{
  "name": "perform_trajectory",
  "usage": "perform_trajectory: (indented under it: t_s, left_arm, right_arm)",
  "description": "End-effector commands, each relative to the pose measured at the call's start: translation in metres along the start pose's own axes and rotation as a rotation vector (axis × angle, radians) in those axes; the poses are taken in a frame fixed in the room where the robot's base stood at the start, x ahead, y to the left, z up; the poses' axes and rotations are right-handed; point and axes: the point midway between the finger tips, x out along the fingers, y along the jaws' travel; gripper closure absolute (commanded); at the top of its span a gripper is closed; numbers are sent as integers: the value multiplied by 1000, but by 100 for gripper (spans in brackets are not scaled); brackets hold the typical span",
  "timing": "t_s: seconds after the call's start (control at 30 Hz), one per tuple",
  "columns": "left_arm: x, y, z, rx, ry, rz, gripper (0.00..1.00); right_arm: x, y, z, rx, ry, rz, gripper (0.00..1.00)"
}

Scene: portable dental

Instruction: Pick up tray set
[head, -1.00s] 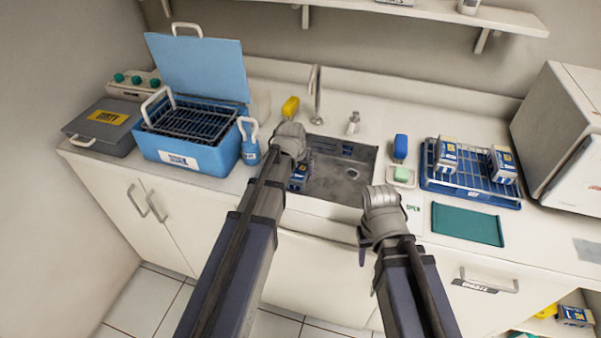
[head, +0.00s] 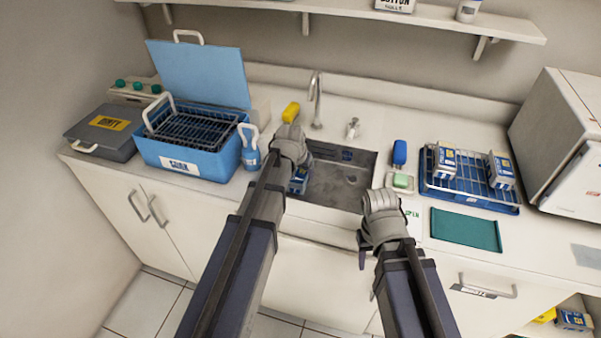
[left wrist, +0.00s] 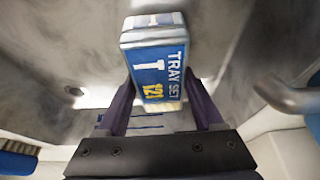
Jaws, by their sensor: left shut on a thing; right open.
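A blue and white box labelled TRAY SET (left wrist: 160,68) is between the fingers of my left gripper (left wrist: 160,105) in the left wrist view, with the sink basin behind it. In the head view my left gripper (head: 298,165) is over the left part of the sink (head: 335,187), and the box (head: 299,181) shows partly below it. The left gripper is shut on this box. My right gripper (head: 366,245) is open and empty in front of the counter's edge. Two similar boxes (head: 444,161) (head: 502,168) stand on a blue wire rack at the right.
The open blue tub (head: 205,160) with a black basket stands left of the sink, beside a grey DIRTY case (head: 100,130). A faucet (head: 317,100) rises behind the sink. The wire rack (head: 465,190), a green mat (head: 466,229) and a white appliance (head: 565,140) are at the right.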

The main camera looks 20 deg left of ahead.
Motion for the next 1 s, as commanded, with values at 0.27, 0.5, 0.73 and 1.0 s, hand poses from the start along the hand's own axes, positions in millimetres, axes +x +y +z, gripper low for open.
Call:
perform_trajectory:
  t_s: [0.27, 0.5, 0.73, 1.0]
  left_arm:
    - [-40, 0, -17, 0, 1, 0, 100]
    - [-73, 0, -30, 0, 0, 0, 100]
    - [-84, 0, -35, 0, 0, 0, 100]
    - [-83, 0, -34, 0, 1, 0, 100]
  right_arm:
    - [-43, 4, 2, 0, 0, 0, 50]
    - [-79, 8, 5, 0, 0, 0, 50]
    - [-91, 9, 5, 0, 0, 0, 50]
    - [-89, 8, 5, 0, 0, 0, 50]
